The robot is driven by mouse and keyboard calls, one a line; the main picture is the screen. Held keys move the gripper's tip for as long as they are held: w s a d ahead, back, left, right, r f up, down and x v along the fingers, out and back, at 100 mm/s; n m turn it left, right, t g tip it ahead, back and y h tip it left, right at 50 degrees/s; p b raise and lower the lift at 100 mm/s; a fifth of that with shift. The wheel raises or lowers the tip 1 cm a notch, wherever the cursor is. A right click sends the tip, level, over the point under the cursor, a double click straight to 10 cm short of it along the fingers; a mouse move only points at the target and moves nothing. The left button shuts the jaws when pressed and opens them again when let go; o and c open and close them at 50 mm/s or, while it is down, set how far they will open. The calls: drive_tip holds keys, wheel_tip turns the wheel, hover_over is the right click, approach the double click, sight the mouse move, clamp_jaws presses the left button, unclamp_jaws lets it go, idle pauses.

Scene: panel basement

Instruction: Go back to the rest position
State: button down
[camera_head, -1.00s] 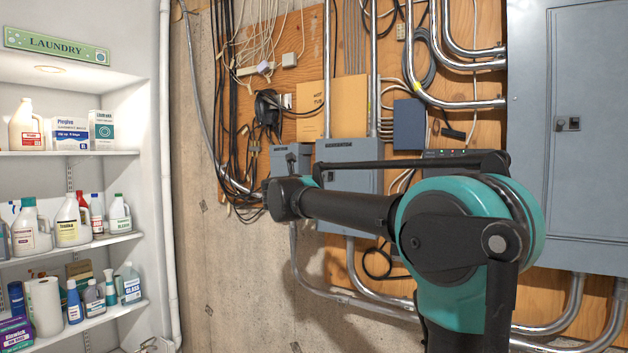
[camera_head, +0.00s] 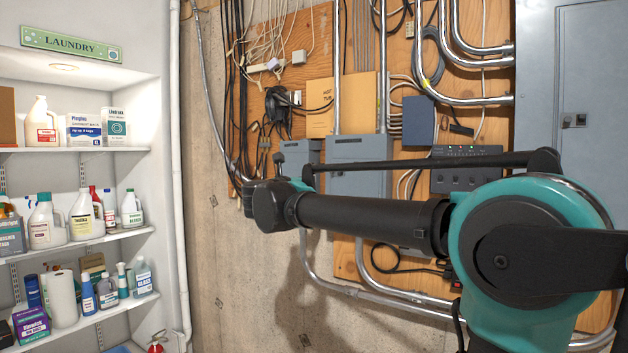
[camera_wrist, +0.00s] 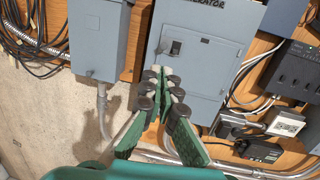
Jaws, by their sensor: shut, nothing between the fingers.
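My gripper (camera_wrist: 166,82) shows in the wrist view with its two green-padded fingers brought together at the tips. Nothing is held between them. Behind the fingertips is a grey generator box (camera_wrist: 204,62) with a small switch; the gap between them and the box is hard to judge. In the head view my black and teal arm stretches left across the picture in front of the wall. The gripper itself cannot be made out there.
The generator box (camera_head: 358,181), a dark blue box (camera_head: 419,120) and metal conduits are on the plywood wall panel. A large grey electrical panel (camera_head: 590,165) is at right. Laundry shelves (camera_head: 75,245) with bottles stand at left. Bare concrete wall lies between.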

drive_tip(key=s+a+f+n+g+y, duration=0.1)
drive_tip(key=s+a+f+n+y, duration=0.15)
drive_tip(key=f+n+y, duration=0.9)
drive_tip(key=s+a+f+n+g+y, duration=0.1)
drive_tip(key=s+f+n+y, duration=0.3)
drive_tip(key=f+n, duration=1.3)
drive_tip(key=s+d+f+n+g+h, duration=0.3)
drive_tip(key=s+d+f+n+g, duration=0.2)
drive_tip(key=s+d+f, duration=0.3)
drive_tip(key=s+d+f+n+g+h, duration=0.3)
drive_tip(key=s+d+f+n+g, duration=0.2)
drive_tip(key=s+f, duration=1.2)
drive_tip(key=d+f+n, duration=0.1)
drive_tip(key=d+n, duration=0.2)
